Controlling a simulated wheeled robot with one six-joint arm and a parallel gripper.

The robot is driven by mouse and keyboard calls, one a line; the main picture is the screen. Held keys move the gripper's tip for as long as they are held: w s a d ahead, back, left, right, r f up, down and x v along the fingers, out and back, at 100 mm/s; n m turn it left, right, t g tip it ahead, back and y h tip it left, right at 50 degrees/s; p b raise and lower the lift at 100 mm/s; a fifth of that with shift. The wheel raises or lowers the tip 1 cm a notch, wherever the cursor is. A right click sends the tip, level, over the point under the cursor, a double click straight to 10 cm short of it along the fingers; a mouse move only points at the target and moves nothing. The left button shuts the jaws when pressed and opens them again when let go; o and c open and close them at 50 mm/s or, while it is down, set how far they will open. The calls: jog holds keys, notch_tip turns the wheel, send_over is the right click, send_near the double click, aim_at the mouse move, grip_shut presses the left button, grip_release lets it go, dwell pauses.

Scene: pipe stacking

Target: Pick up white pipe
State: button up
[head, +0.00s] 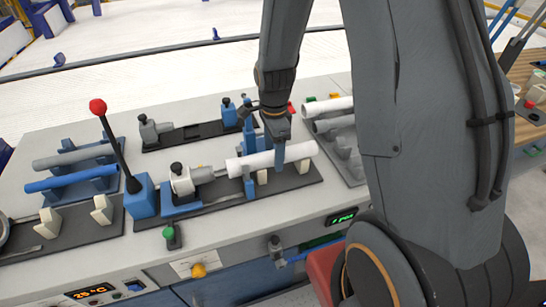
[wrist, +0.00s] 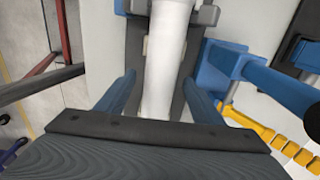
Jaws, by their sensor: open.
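A white pipe (head: 245,165) lies level in the black fixture (head: 225,206) at the middle of the bench, its left end near a grey clamp block. My gripper (head: 278,155) is above it, fingers pointing down, near the pipe's middle. In the wrist view the white pipe (wrist: 167,60) runs lengthwise between the two blue fingers of my gripper (wrist: 160,80). The fingers are open, with a visible gap on each side of the pipe. In the head view one finger covers a small part of the pipe.
Another white pipe (head: 328,106) rests on a rack to the right, with a grey pipe (head: 335,123) beside it. A grey pipe (head: 72,155) and a blue pipe (head: 70,178) lie on the left rack. A red-knobbed lever (head: 115,140) stands upright left of the fixture.

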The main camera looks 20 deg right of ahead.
jog(key=c, duration=1.2)
